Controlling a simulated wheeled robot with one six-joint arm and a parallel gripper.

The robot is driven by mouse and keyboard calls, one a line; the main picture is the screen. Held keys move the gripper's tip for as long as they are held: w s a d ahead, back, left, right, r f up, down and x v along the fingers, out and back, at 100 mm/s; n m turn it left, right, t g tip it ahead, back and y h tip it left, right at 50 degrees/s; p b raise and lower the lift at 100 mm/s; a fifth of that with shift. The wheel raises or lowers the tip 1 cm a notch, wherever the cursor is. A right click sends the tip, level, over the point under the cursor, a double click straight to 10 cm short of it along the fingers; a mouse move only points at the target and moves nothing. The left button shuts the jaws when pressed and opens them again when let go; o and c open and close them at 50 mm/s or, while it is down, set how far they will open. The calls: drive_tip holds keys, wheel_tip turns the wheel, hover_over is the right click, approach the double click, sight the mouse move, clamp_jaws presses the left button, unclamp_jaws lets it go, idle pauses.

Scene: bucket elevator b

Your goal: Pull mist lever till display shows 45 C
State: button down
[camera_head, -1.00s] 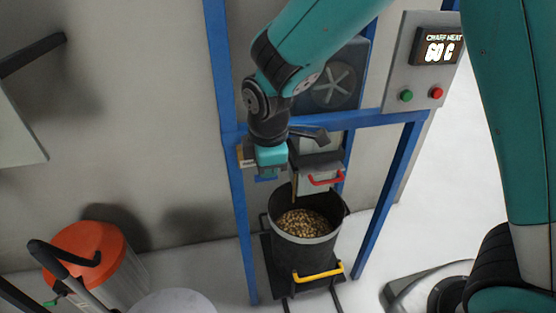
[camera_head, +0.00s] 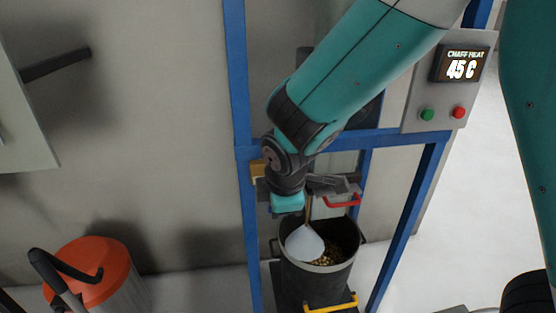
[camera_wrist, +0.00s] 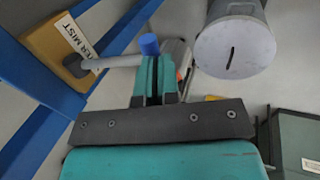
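The display (camera_head: 462,68) reads "CHAFF HEAT 45 C". In the wrist view the mist lever (camera_wrist: 115,61) is a grey rod with a blue knob (camera_wrist: 149,44). It comes out of a yellow box (camera_wrist: 62,45) labelled with "MIST". My gripper (camera_wrist: 156,62) has its two teal fingers close together, with the tips right at the knob. No clear grip around the knob shows. In the head view my gripper (camera_head: 287,204) is beside the blue frame post, above the bucket, and its fingers and the lever are mostly hidden.
A dark bucket (camera_head: 317,277) of grains stands under the chute with a red handle (camera_head: 343,202). Green (camera_head: 427,114) and red (camera_head: 459,112) buttons sit below the display. An orange-topped drum (camera_head: 92,268) stands at lower left.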

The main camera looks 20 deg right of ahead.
drive_tip(key=shift+s+d+f, duration=0.1)
drive_tip(key=shift+s+f, duration=0.1)
drive_tip(key=shift+f, duration=0.1)
drive_tip(key=s+f+p+v, duration=0.1)
drive_tip(key=s+p+v, duration=0.1)
drive_tip(key=v, duration=1.2)
drive_tip(key=shift+s+a+p, duration=0.25)
drive_tip(key=shift+a+p, duration=0.05)
drive_tip(key=shift+p, duration=0.15)
idle(0.4)
idle(1.2)
drive_tip(key=s+d+r+m+g+y, duration=0.2)
drive_tip(key=s+r+m+g+y, duration=0.1)
drive_tip(key=s+m, duration=0.6)
drive_tip(key=s+g+y, duration=0.1)
drive_tip(key=s, duration=0.2)
drive_tip(key=shift+s+y, duration=0.2)
drive_tip(key=shift+y, duration=0.1)
